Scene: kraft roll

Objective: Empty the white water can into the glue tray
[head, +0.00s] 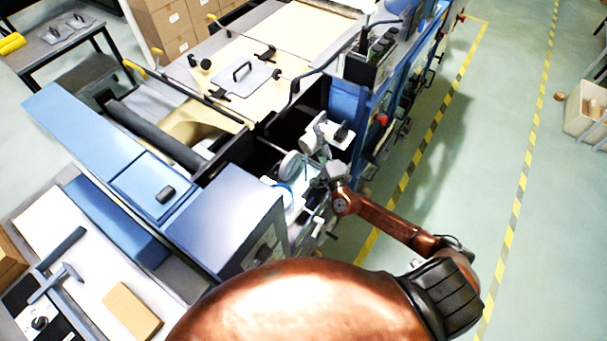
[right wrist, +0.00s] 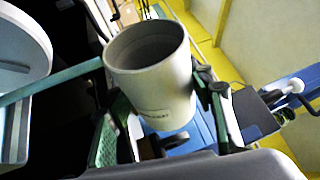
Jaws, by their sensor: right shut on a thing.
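My right gripper (right wrist: 163,112) is shut on the white water can (right wrist: 152,85), one finger on each side of it. The can has an open top facing up toward the camera, small dark lettering on its side, and a slight lean in the right wrist view. Its contents cannot be made out. In the head view the can (head: 291,165) shows small and pale beside my right gripper (head: 316,172), at the blue machine's near end. A white rounded rim (right wrist: 44,50) stands left of the can; I cannot tell whether it is the glue tray. My left gripper is out of view.
The blue machine (head: 235,215) crowds the space around the gripper, with a white fitting (head: 318,133) just beyond. A teal bar (right wrist: 55,82) runs close to the can's left side. A bench (head: 95,285) with tools is at lower left. Open floor (head: 480,140) lies right.

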